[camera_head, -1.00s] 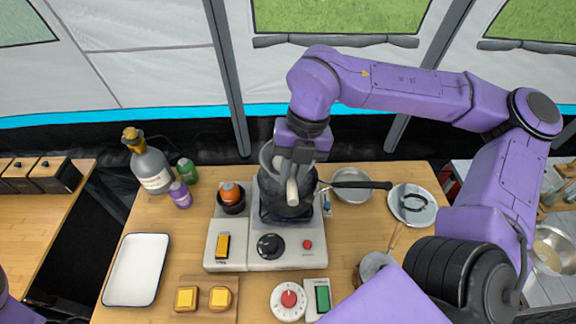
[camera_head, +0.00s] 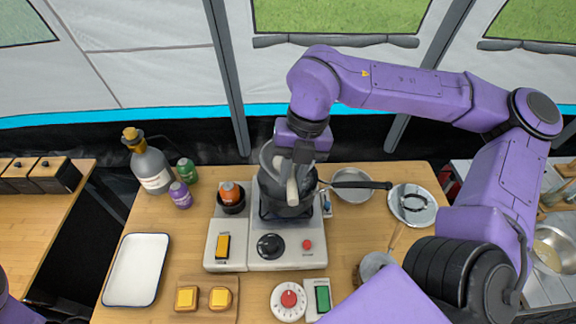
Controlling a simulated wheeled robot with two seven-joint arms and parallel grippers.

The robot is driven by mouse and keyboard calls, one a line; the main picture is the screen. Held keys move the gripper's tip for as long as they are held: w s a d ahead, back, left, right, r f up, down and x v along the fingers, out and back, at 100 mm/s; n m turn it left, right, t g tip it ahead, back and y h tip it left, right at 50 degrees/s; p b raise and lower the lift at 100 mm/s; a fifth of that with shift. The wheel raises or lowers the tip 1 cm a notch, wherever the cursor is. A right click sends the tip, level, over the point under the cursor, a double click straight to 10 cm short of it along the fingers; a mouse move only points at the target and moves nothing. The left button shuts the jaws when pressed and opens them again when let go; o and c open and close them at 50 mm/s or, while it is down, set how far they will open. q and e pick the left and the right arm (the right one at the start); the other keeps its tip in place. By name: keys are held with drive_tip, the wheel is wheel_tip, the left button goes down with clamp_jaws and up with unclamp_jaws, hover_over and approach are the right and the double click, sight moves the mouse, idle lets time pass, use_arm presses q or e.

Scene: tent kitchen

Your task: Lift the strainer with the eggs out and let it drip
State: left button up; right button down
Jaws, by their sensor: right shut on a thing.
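My right gripper (camera_head: 301,156) is over the stove and shut on the pale handle (camera_head: 292,191) of the strainer. The strainer's grey rim (camera_head: 267,157) shows just left of the gripper, at the mouth of the dark pot (camera_head: 288,208). The gripper and wrist cover much of the strainer, and I cannot tell how far it is out of the pot. The eggs are hidden. My left gripper is not in view.
A grey bowl (camera_head: 350,194) and a round lid (camera_head: 427,214) lie right of the pot. A small dark cup with an orange-brown item (camera_head: 230,193) stands to its left. A white tray (camera_head: 136,270) lies at the left. A bottle (camera_head: 151,168) stands behind. My right arm crosses the right side.

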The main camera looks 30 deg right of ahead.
drive_tip(key=shift+r, duration=0.1)
drive_tip(key=p+v, duration=0.2)
drive_tip(key=shift+a+r, duration=0.2)
drive_tip(key=shift+r, duration=0.15)
drive_tip(key=shift+a+v, duration=0.25)
drive_tip(key=shift+v, duration=0.85)
